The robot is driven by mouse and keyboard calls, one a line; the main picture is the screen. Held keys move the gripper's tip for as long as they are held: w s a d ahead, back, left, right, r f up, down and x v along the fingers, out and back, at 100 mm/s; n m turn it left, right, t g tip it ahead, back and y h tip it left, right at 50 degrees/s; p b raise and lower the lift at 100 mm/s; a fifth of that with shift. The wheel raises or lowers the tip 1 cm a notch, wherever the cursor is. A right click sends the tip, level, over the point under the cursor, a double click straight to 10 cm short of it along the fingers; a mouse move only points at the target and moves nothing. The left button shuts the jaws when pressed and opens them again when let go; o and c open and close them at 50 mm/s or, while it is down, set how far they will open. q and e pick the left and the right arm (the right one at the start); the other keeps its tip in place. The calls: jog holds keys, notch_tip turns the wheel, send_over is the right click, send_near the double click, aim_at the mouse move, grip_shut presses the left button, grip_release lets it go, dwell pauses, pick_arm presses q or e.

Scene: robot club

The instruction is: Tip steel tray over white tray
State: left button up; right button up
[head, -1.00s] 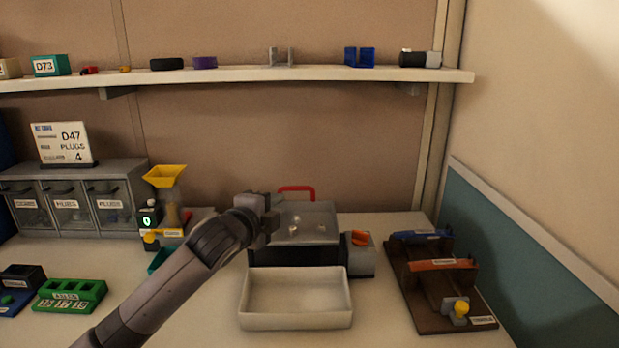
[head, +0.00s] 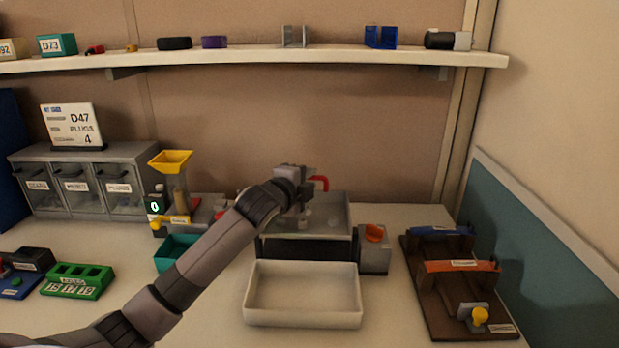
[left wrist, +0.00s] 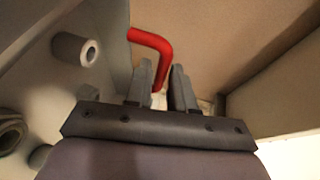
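The steel tray (head: 338,217) rests flat on a dark stand behind the white tray, with a few small pale pieces (head: 333,224) in it. Its red handle (head: 321,182) stands at the back edge, partly hidden by my left gripper (head: 299,188). In the left wrist view the red handle (left wrist: 150,40) bends down toward the gap between my left fingertips (left wrist: 161,80). The fingers are a little apart; firm contact does not show. The white tray (head: 303,320) sits in front, upright and empty. My right gripper is not in view.
A brown fixture (head: 459,290) is further right. A yellow-funnel device (head: 171,185) and teal bin (head: 175,252) are left. A shelf (head: 250,57) runs above.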

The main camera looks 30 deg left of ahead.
pick_arm(q)
jog(key=shift+x, duration=0.75)
grip_shut()
